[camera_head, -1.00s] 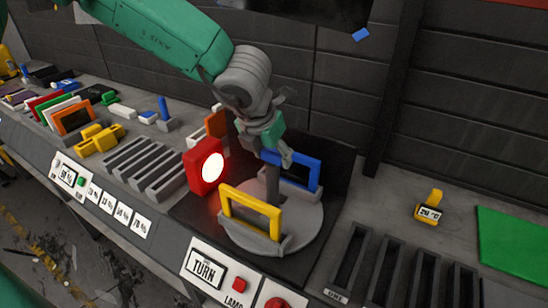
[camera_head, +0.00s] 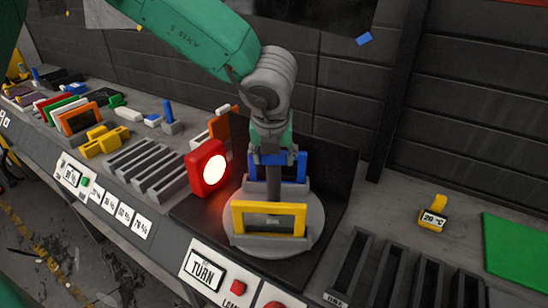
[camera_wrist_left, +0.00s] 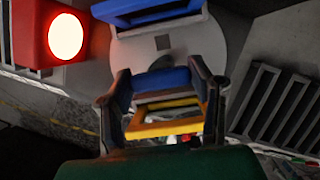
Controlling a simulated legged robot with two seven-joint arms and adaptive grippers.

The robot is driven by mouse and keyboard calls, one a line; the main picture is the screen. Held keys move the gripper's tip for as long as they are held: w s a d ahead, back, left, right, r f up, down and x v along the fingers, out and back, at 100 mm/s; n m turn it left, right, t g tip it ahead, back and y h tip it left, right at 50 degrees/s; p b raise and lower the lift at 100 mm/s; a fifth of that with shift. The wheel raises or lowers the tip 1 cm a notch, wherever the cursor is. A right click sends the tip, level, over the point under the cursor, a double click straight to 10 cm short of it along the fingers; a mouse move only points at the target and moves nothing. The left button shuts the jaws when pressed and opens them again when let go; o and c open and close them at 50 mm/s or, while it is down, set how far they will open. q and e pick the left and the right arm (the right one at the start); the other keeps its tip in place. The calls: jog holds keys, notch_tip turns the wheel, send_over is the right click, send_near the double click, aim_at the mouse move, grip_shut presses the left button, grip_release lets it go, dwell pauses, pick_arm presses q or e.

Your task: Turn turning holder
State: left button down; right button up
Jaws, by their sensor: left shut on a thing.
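The turning holder (camera_head: 238,236) is a round grey plate with a grey upright in its middle. A yellow frame (camera_head: 268,207) stands upright in its near side and a blue frame (camera_head: 300,165) in its far side. My left gripper (camera_head: 276,160) is over the middle of the holder and shut on it. The gripped part is mostly hidden in the head view. In the left wrist view, a blue piece (camera_wrist_left: 160,80) lies between the two fingers, above the yellow frame (camera_wrist_left: 165,127). My right gripper is not in view.
A lit red lamp (camera_head: 207,168) stands close at the holder's left, and a dark panel (camera_head: 335,170) behind it. Grey slotted racks (camera_head: 145,165) lie left, with dark slots (camera_head: 390,275) at right. A TURN label (camera_head: 203,270) and red buttons (camera_head: 238,287) are in front.

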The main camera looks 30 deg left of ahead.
pick_arm(q)
jog(key=shift+w+r+n+g+y, duration=0.2)
jog(key=shift+n+g+y, duration=0.25)
jog(key=shift+n, duration=1.1)
jog(key=shift+w+r+n+g+y, duration=0.2)
jog(key=shift+n+y, duration=0.35)
jog(key=shift+n, duration=1)
jog(key=shift+f+n+g+y, duration=0.15)
jog(key=shift+n+g, duration=0.4)
jog(key=shift+n, duration=0.9)
jog(key=shift+r+n+g+y, duration=0.1)
jog(key=shift+n+g+y, duration=0.3)
jog(key=shift+n, duration=1.05)
jog(key=shift+a+n+g, duration=0.1)
jog(key=shift+n+g, duration=0.2)
jog(key=shift+n, duration=0.1)
jog(key=c, duration=0.7)
grip_release()
jog(key=shift+s+f, duration=0.15)
jog(key=v, duration=1.2)
jog(key=shift+a, duration=0.15)
jog(key=shift+a, duration=0.1)
